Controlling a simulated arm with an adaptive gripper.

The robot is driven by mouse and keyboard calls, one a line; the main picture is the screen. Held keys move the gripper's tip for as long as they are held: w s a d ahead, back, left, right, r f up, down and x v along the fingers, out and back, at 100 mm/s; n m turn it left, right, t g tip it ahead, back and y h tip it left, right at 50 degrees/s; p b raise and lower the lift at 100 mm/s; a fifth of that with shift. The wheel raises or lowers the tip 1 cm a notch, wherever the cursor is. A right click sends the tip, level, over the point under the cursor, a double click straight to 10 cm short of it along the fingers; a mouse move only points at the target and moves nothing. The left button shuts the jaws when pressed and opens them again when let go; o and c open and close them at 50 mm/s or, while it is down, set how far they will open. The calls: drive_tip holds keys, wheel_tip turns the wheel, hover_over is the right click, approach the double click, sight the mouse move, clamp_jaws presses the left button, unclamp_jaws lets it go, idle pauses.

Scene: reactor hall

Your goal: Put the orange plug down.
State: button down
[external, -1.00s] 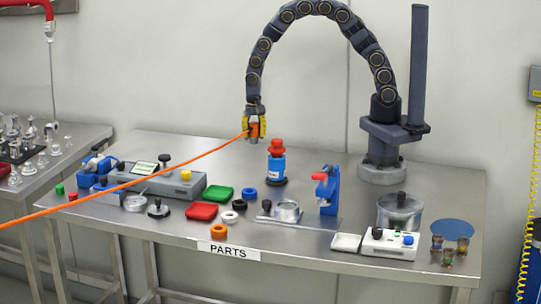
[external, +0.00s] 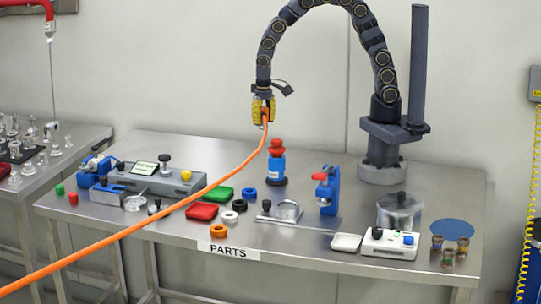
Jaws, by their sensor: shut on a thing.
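My gripper (external: 263,111) with yellow fingers hangs above the back middle of the steel table. It is shut on the orange plug (external: 265,119), which is mostly hidden between the fingers. An orange cable (external: 160,221) runs from the plug down to the left, over the table's front edge and out of the picture. The plug is well above the tabletop, over the blue bottle with the red top (external: 277,163), and apart from it.
The steel table (external: 310,238) carries a grey device (external: 158,178), red tray (external: 202,211), green tray (external: 219,194), several rings, a blue press (external: 327,190), lidded pot (external: 399,210) and white control box (external: 389,243). Bare tabletop shows at the back and right of the bottle.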

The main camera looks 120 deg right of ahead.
drive_tip(key=w+a+r+n, duration=0.3)
drive_tip(key=a+r+n, duration=0.2)
drive_tip(key=a+n, duration=0.1)
drive_tip(key=w+a+r+n, duration=0.3)
drive_tip(key=a+r+n, duration=0.2)
drive_tip(key=a+n, duration=0.2)
drive_tip(key=shift+w+r+n, duration=0.35)
drive_tip(key=shift+n, duration=0.85)
drive_tip(key=shift+a, duration=0.1)
drive_tip(key=m, duration=0.2)
hover_over(268, 189)
wheel_tip(268, 189, down, 9)
wheel_tip(268, 189, down, 13)
drive_tip(key=shift+a+f, duration=0.15)
drive_tip(key=shift+f, duration=2.5)
drive_tip(key=shift+f, duration=0.1)
